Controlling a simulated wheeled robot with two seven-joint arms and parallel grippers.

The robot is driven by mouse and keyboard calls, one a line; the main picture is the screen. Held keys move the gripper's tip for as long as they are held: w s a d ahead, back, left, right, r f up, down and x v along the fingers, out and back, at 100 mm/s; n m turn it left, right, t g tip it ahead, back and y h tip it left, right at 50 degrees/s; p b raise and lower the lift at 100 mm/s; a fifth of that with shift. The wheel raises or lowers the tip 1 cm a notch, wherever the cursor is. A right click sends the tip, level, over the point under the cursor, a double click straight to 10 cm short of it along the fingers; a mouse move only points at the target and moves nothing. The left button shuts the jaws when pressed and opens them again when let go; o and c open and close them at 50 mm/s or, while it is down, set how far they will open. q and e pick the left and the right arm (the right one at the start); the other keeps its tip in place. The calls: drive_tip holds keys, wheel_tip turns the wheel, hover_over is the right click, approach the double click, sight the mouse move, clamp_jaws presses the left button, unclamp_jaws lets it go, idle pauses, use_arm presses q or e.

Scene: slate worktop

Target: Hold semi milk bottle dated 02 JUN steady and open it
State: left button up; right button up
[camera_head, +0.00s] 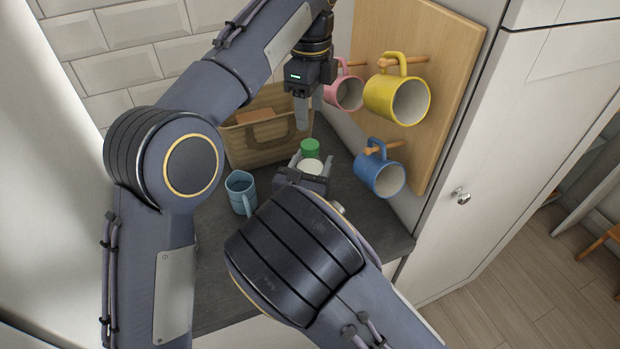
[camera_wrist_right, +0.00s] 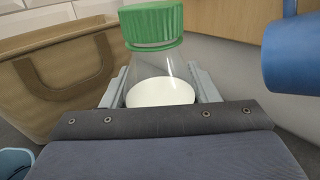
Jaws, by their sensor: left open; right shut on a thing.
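The milk bottle is clear with white milk low inside and a green ribbed cap; the cap (camera_head: 310,148) is on it. In the right wrist view the bottle (camera_wrist_right: 160,72) stands upright, with its cap (camera_wrist_right: 152,25) at the top. No date label shows. My right gripper (camera_head: 311,165) is shut around the bottle's body, a finger on each side; its fingers also show in the right wrist view (camera_wrist_right: 160,93). My left gripper (camera_head: 303,122) points down above and slightly left of the cap, apart from it. It is open and empty.
A tan basket (camera_head: 262,150) stands behind the bottle against the tiled wall. A light-blue mug (camera_head: 241,192) stands on the worktop to the left. Yellow (camera_head: 410,100), pink (camera_head: 346,92) and blue (camera_head: 382,176) mugs hang on a wooden board (camera_head: 450,60) at the right, close to both grippers.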

sight(310, 144)
use_arm(q)
drive_tip(key=m, duration=0.5)
drive_tip(key=shift+m, duration=0.4)
drive_tip(key=m, duration=0.7)
drive_tip(key=shift+m, duration=0.3)
drive_tip(key=shift+f, duration=4)
drive_tip(key=shift+c, duration=0.4)
